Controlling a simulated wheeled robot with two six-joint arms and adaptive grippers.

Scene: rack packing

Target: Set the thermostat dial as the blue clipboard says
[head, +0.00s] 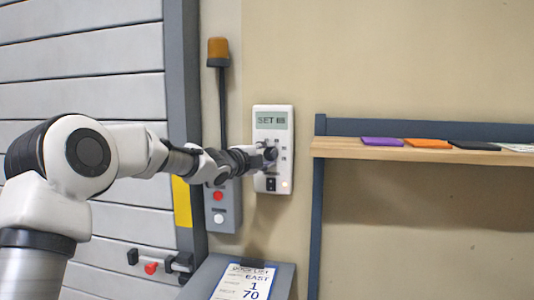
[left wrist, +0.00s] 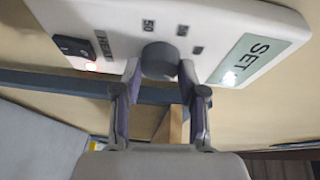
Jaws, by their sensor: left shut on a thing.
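The white thermostat (head: 273,120) hangs on the beige wall. Its greenish screen starts with SET; the digits are too small to read surely. Its dark round dial (left wrist: 160,60) shows in the left wrist view, with printed marks around it, one reading 50. My left gripper (head: 265,157) reaches it from the left; in the left wrist view its two fingers (left wrist: 160,78) are on either side of the dial, shut on it. My right gripper is out of view.
A grey control box (head: 222,208) with red and white buttons is left of the thermostat, below an amber beacon (head: 218,50). A wooden shelf (head: 420,152) at right holds purple, orange and dark flat items. A slatted shutter (head: 85,60) fills the left.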

